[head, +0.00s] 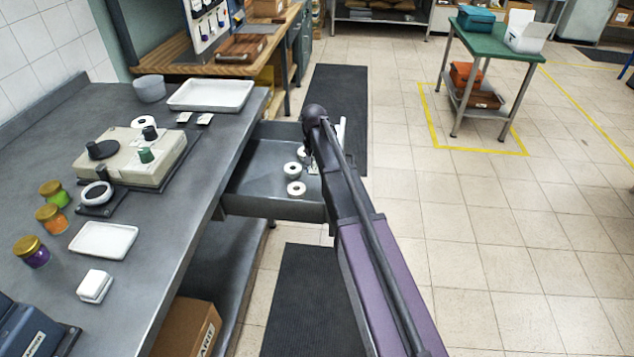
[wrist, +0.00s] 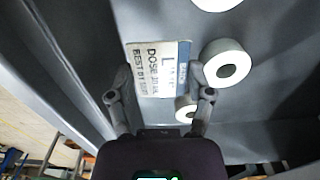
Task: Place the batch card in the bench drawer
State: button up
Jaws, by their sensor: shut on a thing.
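The batch card (wrist: 160,60) is a white label with a blue edge strip and dark print such as "DOSE" and "BEST BY". It shows in the wrist view between the fingers of my gripper (wrist: 163,88), which is shut on it. The bench drawer (head: 262,206) is a grey metal tray pulled open at the right side of the bench. My gripper is over or inside the drawer. In the head view my arm hides most of the gripper and the card. I cannot tell whether the card touches the drawer floor.
White rolls (head: 296,188) lie in the drawer; one (wrist: 227,64) is close right of the card in the wrist view. The grey bench (head: 165,215) holds jars, trays and a beige device (head: 135,157). Floor right of my arm is clear up to a green-topped cart (head: 500,42).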

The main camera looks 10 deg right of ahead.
aim_at(315, 182)
jog(key=shift+f+b, duration=0.35)
jog(key=shift+f, duration=0.3)
jog(key=shift+f+b, duration=1.85)
jog(key=shift+f, duration=0.05)
jog(key=shift+f, duration=0.15)
jog(key=o, duration=1)
jog(key=shift+c, duration=0.2)
jog(key=shift+r, duration=0.25)
notch_tip(315, 182, up, 12)
jog(key=p, duration=1.2)
